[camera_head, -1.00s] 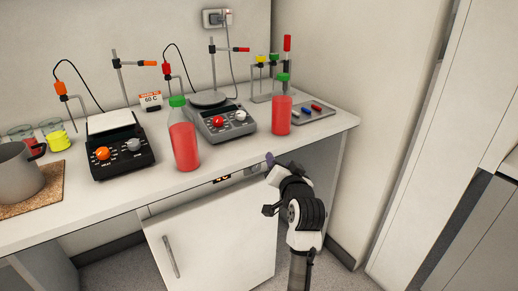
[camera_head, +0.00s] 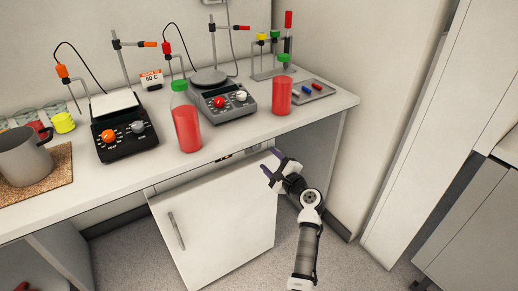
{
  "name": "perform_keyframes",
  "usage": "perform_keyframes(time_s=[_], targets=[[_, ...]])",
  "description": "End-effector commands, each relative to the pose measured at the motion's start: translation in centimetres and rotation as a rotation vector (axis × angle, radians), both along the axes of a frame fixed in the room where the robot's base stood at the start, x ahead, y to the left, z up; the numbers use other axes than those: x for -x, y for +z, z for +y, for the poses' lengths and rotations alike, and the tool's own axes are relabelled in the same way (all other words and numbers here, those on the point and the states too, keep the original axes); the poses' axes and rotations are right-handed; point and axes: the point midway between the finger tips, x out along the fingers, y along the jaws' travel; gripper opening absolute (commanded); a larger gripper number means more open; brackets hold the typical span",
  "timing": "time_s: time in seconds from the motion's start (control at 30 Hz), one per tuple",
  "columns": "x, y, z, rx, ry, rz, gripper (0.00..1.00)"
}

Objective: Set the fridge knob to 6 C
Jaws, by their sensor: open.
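The small fridge (camera_head: 215,225) stands under the bench with its white door shut. Its narrow top panel has a small dark display (camera_head: 225,156) with a red mark, too small to read. A small grey knob (camera_head: 253,149) seems to sit to the right of the display; its setting cannot be read. My gripper (camera_head: 271,162) is open and empty, its two purple-tipped fingers spread just right of the knob, near the panel's right end. I cannot tell whether a finger touches the panel.
The bench edge overhangs the panel. Bottles of red liquid (camera_head: 187,128) (camera_head: 281,96) stand near that edge, with two hotplate stirrers (camera_head: 124,133) (camera_head: 222,103) behind or beside them. A grey mug (camera_head: 25,158) sits on a cork mat at left. Floor right of the fridge is open.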

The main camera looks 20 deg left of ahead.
Motion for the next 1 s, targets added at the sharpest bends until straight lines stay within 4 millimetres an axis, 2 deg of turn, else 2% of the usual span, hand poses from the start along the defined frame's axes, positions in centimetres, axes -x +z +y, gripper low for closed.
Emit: perform_keyframes(time_s=[0.1, 0.3, 0.5, 0.77, 0.83, 1.0], targets=[[-1.6, 0.2, 2.2, 0.001, 0.002, 0.0, 0.52], [-3.7, 0.1, 4.7, 0.001, 0.001, -0.002, 0.52], [-4.5, 0.0, 5.8, 0.003, 0.001, -0.003, 0.52], [-4.6, 0.0, 5.9, 0.002, -0.001, -0.002, 0.52], [-4.6, 0.0, 5.9, 0.002, -0.001, -0.002, 0.47], [-4.6, 0.0, 5.9, 0.002, -0.001, -0.002, 0.25]])
